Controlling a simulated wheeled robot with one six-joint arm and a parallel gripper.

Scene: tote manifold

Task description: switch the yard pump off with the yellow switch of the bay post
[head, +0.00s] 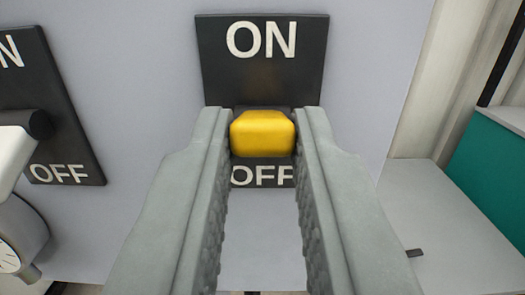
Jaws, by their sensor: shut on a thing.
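The yellow switch (262,134) sits on a dark plate (215,60) marked ON at the top and OFF at the bottom, fixed to the pale grey face of the bay post (150,60). The yellow knob covers the plate between the two words, just above OFF. My gripper (262,128) is shut on the knob, with one grey finger against each side. The fingers hide the lower corners of the plate. How the switch joins the plate is hidden behind the knob.
At the left is a second ON/OFF plate (70,140) with a white handle (12,150) on a dark pivot. A round gauge (15,240) is below it. At the right are a pale grey surface (430,215) and a teal box (490,165).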

